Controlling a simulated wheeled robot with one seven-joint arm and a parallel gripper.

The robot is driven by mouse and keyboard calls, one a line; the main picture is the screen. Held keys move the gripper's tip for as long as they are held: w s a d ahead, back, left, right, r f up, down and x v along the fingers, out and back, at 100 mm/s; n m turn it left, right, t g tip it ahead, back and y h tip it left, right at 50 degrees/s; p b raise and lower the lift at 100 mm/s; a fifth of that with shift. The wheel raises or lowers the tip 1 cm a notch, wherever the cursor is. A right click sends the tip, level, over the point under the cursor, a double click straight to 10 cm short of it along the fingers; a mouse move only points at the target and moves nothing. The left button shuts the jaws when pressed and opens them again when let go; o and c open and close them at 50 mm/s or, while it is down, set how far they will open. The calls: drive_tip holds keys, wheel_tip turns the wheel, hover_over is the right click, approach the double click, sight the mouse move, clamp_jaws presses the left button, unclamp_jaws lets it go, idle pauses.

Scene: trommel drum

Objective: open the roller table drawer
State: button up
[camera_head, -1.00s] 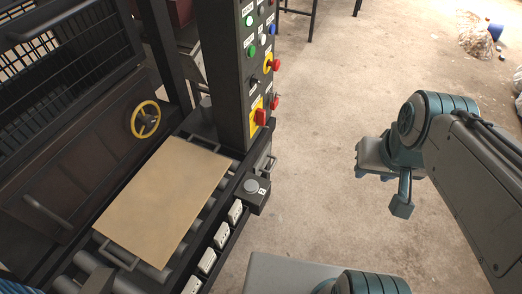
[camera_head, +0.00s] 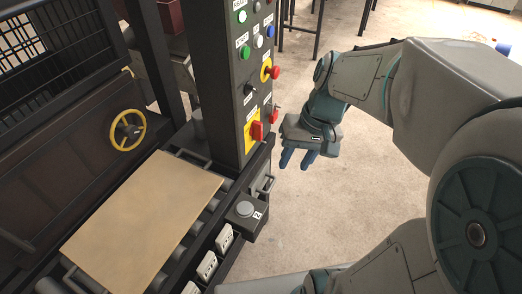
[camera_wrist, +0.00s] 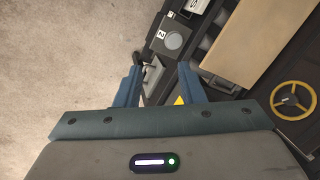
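The roller table (camera_head: 180,262) has dark rails and grey rollers and stands at the left. A pale metal pull handle (camera_head: 266,186) sits on its end face, just below the control column. I take it as the drawer handle, and the drawer front around it looks shut. My gripper (camera_head: 297,162) is to the right of the handle, above the floor, with its two blue fingers apart and pointing down. In the wrist view my gripper (camera_wrist: 160,64) is open and empty. The handle (camera_wrist: 153,75) appears between the fingers there, apart from them as far as I can tell.
A tan board (camera_head: 145,222) lies on the rollers. A grey button box (camera_head: 244,212) juts out beside the handle. The control column (camera_head: 232,80) with switches rises behind it. A yellow handwheel (camera_head: 127,130) is at the left.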

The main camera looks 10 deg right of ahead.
drive_tip(key=w+d+f+y+b, duration=0.1)
drive_tip(key=w+f+y+b, duration=0.1)
drive_tip(key=w+f+b, duration=0.4)
drive_tip(key=w+d+f+m+g+y+b, duration=0.1)
drive_tip(key=f+y+b, duration=0.2)
drive_tip(key=f, duration=0.5)
drive_tip(key=w+d+f+y+b, duration=0.1)
drive_tip(key=w+f+y+b, duration=0.1)
drive_tip(key=w+f+b, duration=0.4)
drive_tip(key=m+t+y+b, duration=0.2)
drive_tip(key=t+y+b, duration=0.3)
drive_tip(key=b, duration=0.7)
approach(272, 185)
drive_tip(key=shift+g+y, duration=0.3)
drive_tip(key=shift+y, duration=0.1)
drive_tip(key=b+x, duration=0.1)
drive_tip(key=x, duration=0.2)
drive_tip(key=b+x, duration=0.1)
drive_tip(key=x, duration=0.3)
drive_tip(key=f+x, duration=0.1)
drive_tip(key=x, duration=0.2)
drive_tip(key=shift+w+f+b, duration=0.1)
drive_tip(key=shift+w+b, duration=0.2)
drive_tip(key=shift+b, duration=0.1)
clamp_jaws()
